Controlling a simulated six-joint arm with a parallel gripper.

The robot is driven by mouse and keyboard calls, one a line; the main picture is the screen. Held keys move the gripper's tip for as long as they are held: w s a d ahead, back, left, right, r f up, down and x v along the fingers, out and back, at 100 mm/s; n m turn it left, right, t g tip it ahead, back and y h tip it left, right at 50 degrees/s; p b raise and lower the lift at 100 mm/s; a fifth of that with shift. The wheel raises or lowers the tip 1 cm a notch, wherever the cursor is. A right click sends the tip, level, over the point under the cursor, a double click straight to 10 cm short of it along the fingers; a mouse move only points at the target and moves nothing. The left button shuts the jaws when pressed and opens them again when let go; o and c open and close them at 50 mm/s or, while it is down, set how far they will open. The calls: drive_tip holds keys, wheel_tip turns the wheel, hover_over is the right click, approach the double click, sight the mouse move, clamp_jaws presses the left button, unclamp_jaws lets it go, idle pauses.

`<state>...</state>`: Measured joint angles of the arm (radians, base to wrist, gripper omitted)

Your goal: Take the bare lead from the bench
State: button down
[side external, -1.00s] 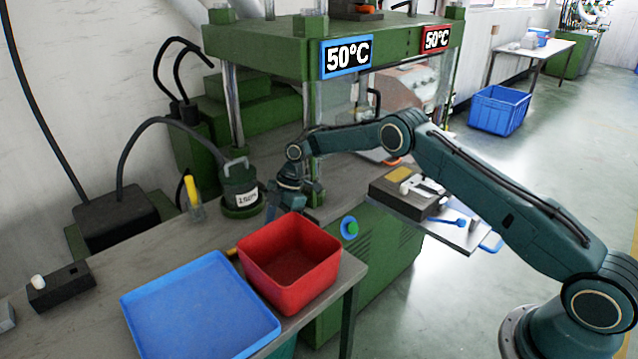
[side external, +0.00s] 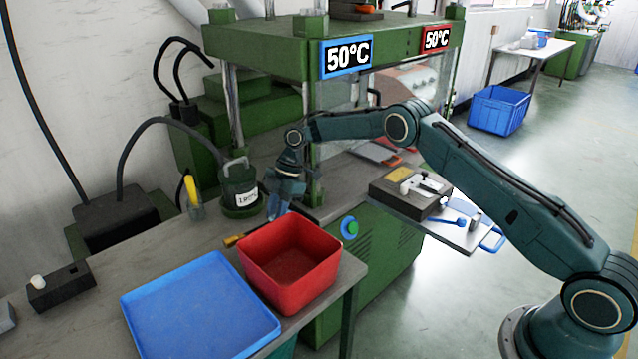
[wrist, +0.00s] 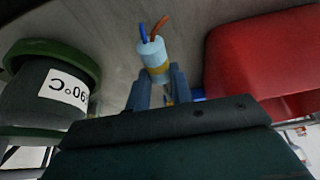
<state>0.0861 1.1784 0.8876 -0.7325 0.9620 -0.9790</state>
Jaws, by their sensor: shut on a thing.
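My gripper (side external: 275,211) is low over the bench (side external: 170,258), between the lidded green pot and the red bin. In the wrist view my gripper (wrist: 160,93) is shut on the lead (wrist: 154,55), a pale blue cylinder with a yellowish band. One blue and one brown wire stick out of its far end. The lower part of the lead is hidden by the fingers. In the side view a small yellow-brown piece (side external: 234,240) shows left of the red bin; I cannot tell whether it belongs to the lead.
The red bin (side external: 288,282) and blue tray (side external: 195,310) stand at the bench's front. The green pot (side external: 240,187) is close to my gripper. A yellow-handled tool (side external: 193,192) stands in a holder. The green press (side external: 270,38) rises behind, with a fixture block (side external: 385,190) at right.

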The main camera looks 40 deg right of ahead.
drive_tip(key=shift+r, duration=3.15)
